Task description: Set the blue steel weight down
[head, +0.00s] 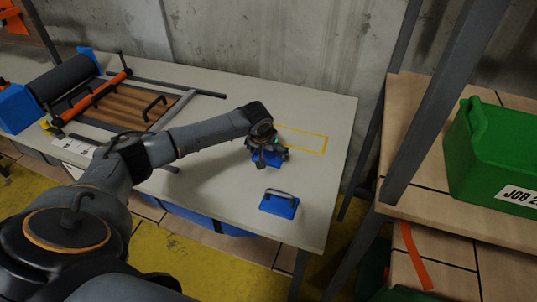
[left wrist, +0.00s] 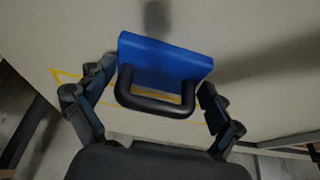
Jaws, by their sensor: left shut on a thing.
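A blue steel weight (head: 268,159) with a dark bar handle is at my left gripper (head: 266,151), over the white table. In the left wrist view the weight (left wrist: 165,62) sits between the two fingers of my left gripper (left wrist: 155,110), its black handle toward the palm. My left gripper is shut on it. I cannot tell whether its underside touches the table. A second blue weight (head: 279,206) with a grey handle stands on the table nearer the front edge. My right gripper is not in view.
A yellow outlined rectangle (head: 325,145) is marked on the white table (head: 220,190), partly behind my gripper. A frame with a black roller (head: 62,78) and wooden slats lies on the left. A green crate (head: 490,150) stands on a shelf at right.

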